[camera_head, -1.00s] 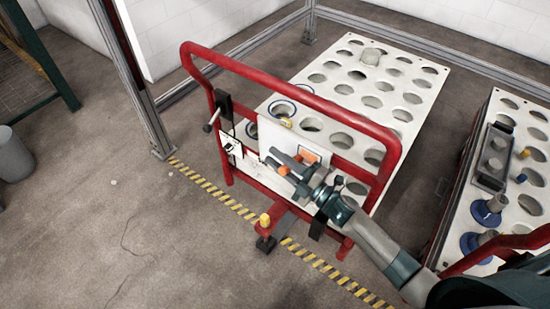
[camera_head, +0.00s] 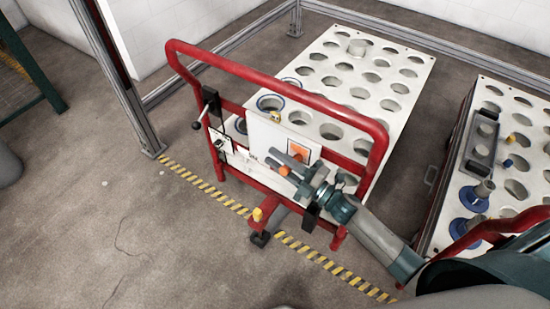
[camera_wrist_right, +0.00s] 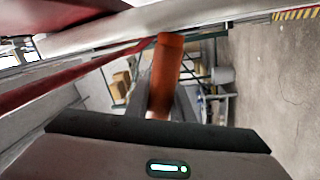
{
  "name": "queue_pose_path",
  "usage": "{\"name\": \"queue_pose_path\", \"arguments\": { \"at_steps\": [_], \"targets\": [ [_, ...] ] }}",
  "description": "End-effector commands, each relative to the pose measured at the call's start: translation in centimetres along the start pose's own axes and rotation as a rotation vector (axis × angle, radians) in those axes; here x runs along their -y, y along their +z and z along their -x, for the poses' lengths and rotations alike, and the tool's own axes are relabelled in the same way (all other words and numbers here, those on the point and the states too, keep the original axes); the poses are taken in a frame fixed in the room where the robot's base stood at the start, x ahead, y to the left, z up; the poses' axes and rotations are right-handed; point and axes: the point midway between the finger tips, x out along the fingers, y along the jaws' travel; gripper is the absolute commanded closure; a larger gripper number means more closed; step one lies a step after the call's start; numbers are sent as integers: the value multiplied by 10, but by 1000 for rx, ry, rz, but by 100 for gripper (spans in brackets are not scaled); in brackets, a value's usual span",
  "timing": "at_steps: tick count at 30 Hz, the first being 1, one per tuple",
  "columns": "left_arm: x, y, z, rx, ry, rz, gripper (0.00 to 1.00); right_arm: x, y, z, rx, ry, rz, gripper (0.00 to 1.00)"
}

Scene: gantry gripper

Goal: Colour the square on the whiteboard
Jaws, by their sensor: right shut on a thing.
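The whiteboard (camera_head: 262,133) is a small white panel on the red-railed cart, in the middle of the head view. An orange square (camera_head: 299,151) shows on its right part; how fully it is coloured is too small to tell. My right gripper (camera_head: 287,170) is in front of the board, just below and left of the square. It is shut on an orange marker (camera_head: 284,171), which also shows as an orange cylinder in the right wrist view (camera_wrist_right: 166,75). Whether the marker's tip touches the board cannot be told. My left gripper is in neither view.
The cart's red rail (camera_head: 270,92) arches around the board, close to my right arm. A white rack (camera_head: 345,85) with round holes stands behind. A second rack (camera_head: 515,150) with a grey tray (camera_head: 482,145) is at right. Open floor (camera_head: 120,220) lies at left.

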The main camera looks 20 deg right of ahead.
Motion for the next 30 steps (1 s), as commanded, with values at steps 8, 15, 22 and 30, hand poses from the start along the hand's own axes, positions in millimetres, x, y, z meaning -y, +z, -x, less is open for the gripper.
{"name": "queue_pose_path", "arguments": {
  "at_steps": [8,15,22,30],
  "targets": [
    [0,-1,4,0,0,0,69,-4,0,20,0,0,-1,100],
    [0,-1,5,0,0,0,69,-5,1,29,0,0,-1,100],
    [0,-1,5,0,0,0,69,-5,1,29,0,0,0,100],
    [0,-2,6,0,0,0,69,-6,2,29,0,0,0,100]
  ]
}}
